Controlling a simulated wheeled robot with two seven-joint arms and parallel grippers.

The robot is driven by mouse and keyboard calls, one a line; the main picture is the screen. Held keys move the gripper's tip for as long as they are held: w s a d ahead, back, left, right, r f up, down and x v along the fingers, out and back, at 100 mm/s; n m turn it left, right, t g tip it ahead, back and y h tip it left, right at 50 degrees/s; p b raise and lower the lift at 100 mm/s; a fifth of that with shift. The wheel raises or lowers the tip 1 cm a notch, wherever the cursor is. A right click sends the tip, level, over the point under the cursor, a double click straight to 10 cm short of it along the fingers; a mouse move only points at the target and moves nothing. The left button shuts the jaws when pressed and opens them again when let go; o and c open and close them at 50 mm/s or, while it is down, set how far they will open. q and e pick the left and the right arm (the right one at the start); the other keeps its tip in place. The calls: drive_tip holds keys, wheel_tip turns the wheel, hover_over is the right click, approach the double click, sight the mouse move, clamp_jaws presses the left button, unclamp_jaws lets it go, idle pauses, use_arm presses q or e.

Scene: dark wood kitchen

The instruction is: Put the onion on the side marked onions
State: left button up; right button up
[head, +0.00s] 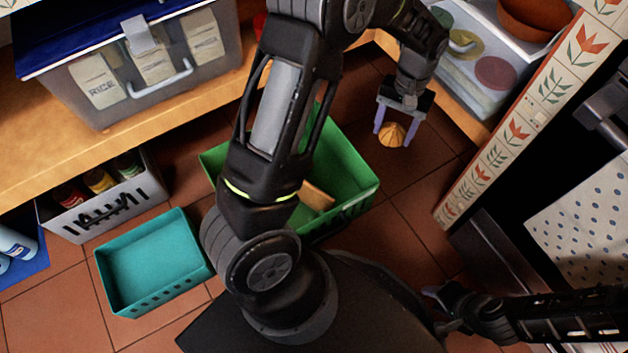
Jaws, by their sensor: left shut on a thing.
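The onion (393,137), small, round and golden-brown, is held between the pale purple fingers of my left gripper (395,128), at the upper right of the head view. It appears to be above the tiled floor, to the right of the green crate. The green crate (352,165) stands on the floor in the middle, with a light wooden piece (318,195) inside. My left arm hides much of the crate, and no marking for onions can be read. My right arm comes in at the lower right; its dark end (447,307) does not show the finger state.
A teal basket (155,262) and a grey bin (105,207) with several jars or bottles stand at the left. A lidded clear box (140,70) sits on the wooden shelf. A patterned post (515,125) and a clear container (480,75) border the right.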

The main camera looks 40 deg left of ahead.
use_arm(q)
drive_tip(key=s+a+f+n+b, duration=0.1)
drive_tip(key=s+a+f+n, duration=0.1)
drive_tip(key=f+n, duration=0.3)
drive_tip(key=s+a+f+n+t+h, duration=0.1)
drive_tip(key=a+f+n, duration=0.4)
drive_tip(key=f, duration=0.5)
drive_tip(key=s+a+f+n+t+b, duration=0.1)
drive_tip(key=s+a+f+n, duration=0.3)
drive_tip(key=f+n, duration=0.2)
wheel_tip(320, 180, down, 3)
drive_tip(key=shift+r+b, duration=0.2)
drive_tip(key=shift+b, duration=0.15)
wheel_tip(320, 180, down, 5)
drive_tip(key=b, duration=0.2)
drive_tip(key=shift+b, duration=0.3)
drive_tip(key=shift+f+b, duration=1.2)
drive_tip(key=shift+f, duration=1.25)
